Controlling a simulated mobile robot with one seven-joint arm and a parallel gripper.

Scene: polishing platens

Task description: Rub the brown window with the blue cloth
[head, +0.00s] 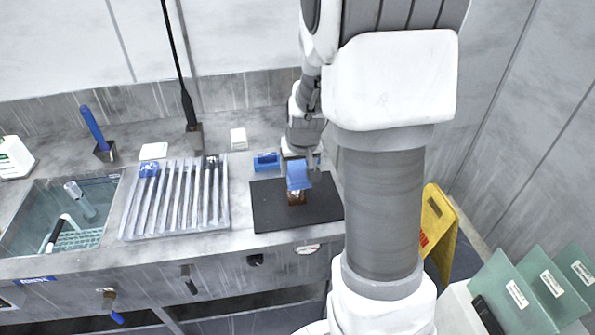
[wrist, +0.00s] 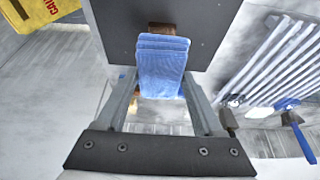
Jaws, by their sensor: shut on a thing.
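The blue cloth (head: 299,177) is a folded pad held in my gripper (head: 303,160) over the dark mat. In the wrist view the cloth (wrist: 162,68) sits between the two fingers of my gripper (wrist: 161,85), which is shut on it. The brown window (head: 296,199) is a small brown piece on the mat, just below the cloth in the head view. In the wrist view a brown strip of it (wrist: 167,27) shows beyond the cloth's far edge. The cloth hides part of it. I cannot tell whether they touch.
The dark mat (head: 270,213) lies on the grey counter. A ribbed rack (head: 133,222) stands to its left, then a sink basin (head: 25,215). A blue block (head: 266,160) sits behind the mat. A yellow caution sign (head: 440,235) stands on the right.

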